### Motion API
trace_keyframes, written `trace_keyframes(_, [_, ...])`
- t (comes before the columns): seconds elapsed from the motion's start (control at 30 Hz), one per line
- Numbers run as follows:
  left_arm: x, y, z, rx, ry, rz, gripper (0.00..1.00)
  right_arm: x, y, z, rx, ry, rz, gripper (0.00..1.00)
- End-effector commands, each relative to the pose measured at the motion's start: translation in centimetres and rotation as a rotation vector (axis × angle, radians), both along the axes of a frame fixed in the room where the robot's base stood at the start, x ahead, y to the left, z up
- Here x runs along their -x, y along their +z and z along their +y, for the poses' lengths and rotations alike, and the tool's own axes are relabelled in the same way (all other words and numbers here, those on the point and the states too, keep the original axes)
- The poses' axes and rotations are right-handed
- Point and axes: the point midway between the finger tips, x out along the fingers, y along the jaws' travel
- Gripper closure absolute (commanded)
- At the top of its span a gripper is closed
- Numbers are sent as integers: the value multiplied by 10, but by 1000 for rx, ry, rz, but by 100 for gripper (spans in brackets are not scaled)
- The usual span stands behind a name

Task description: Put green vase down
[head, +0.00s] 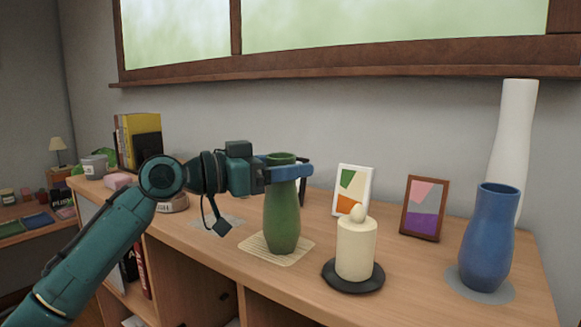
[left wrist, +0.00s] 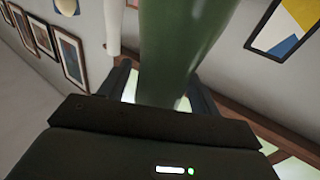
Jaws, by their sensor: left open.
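The green vase (head: 282,222) stands upright on a pale woven mat (head: 252,245) on the wooden cabinet top. My left gripper (head: 287,168) is at the vase's neck, reaching in from the left, with its fingers around the upper part. In the left wrist view the vase (left wrist: 180,50) rises between the two fingers of my left gripper (left wrist: 165,88), which are open. My right gripper is in neither view.
A cream candle (head: 356,250) on a black dish is close to the right of the vase. Two picture frames (head: 352,189) (head: 424,207) stand behind. A blue vase (head: 488,240) and a tall white vase (head: 513,140) stand at the right. A grey mat (head: 222,224) lies left of the vase.

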Motion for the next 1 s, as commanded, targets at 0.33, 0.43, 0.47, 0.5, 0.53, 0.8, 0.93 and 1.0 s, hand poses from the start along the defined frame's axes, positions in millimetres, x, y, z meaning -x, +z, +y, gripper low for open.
trace_keyframes(0.33, [29,-4,68,-1,3,-1,37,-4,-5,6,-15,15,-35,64])
trace_keyframes(0.43, [36,-3,83,-1,2,-1,37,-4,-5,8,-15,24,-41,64])
trace_keyframes(0.47, [37,-3,86,-1,2,-1,37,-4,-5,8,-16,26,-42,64])
trace_keyframes(0.5, [39,-2,91,0,1,0,37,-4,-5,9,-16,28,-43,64])
trace_keyframes(0.53, [40,-2,94,0,1,0,37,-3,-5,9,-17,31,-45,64])
trace_keyframes(0.8, [45,-1,101,-1,-1,-1,37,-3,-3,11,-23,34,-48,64])
trace_keyframes(0.93, [44,-1,101,-1,-1,0,37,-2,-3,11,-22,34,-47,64])
trace_keyframes(1.0, [44,-1,101,-1,-1,0,37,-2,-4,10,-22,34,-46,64])
